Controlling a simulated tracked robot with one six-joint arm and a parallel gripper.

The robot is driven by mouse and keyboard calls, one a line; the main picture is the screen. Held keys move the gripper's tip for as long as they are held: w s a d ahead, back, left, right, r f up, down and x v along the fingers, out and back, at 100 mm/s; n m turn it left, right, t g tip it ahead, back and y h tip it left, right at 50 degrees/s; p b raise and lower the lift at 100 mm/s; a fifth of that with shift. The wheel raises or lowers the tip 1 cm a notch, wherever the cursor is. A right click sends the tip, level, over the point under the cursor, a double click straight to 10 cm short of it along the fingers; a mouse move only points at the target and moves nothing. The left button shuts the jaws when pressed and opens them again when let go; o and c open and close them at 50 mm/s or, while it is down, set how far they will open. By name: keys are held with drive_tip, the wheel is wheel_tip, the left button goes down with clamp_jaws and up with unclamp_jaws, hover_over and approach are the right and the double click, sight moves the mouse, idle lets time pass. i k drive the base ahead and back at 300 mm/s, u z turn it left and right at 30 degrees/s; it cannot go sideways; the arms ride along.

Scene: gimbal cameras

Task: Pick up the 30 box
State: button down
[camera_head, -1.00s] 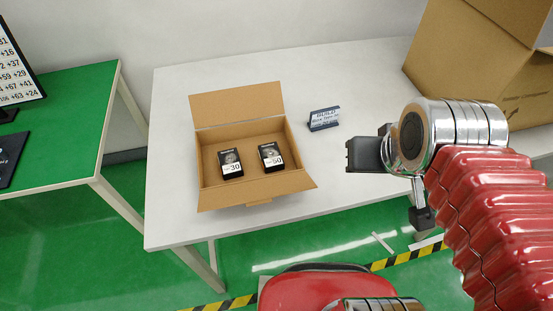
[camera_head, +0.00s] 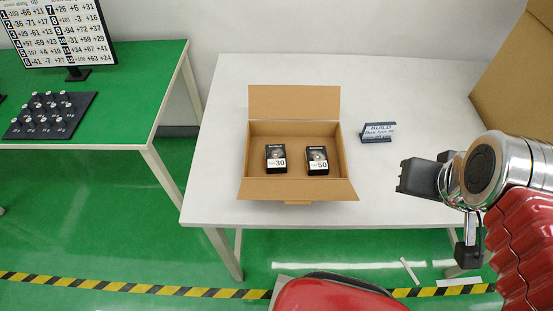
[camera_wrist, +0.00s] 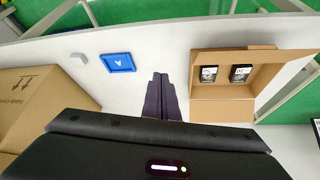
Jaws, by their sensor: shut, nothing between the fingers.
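The 30 box (camera_head: 276,158) is a small black box with a white label reading 30. It stands in the left part of an open cardboard box (camera_head: 298,189) on the white table. The 50 box (camera_head: 317,160) stands to its right, a little apart. Both black boxes also show in the wrist view, inside the cardboard box (camera_wrist: 222,104), where their labels are too small to read. My gripper (camera_head: 408,176) is to the right of the cardboard box. In the wrist view its fingers (camera_wrist: 160,80) are together and empty, over bare table.
A small sign (camera_head: 378,132) stands on the white table (camera_head: 230,110) between the cardboard box and my arm. A large carton (camera_head: 517,80) is at the right. A blue tray (camera_wrist: 118,62) shows in the wrist view. A green table (camera_head: 130,95) with a monitor is at the left.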

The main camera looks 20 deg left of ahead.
sight(275, 154)
drive_tip(key=u, duration=0.2)
drive_tip(key=k, duration=0.6)
drive_tip(key=u, duration=0.6)
drive_tip(key=k, duration=0.7)
drive_tip(key=u, duration=0.6)
drive_tip(key=i, duration=1.25)
drive_tip(key=u, duration=0.25)
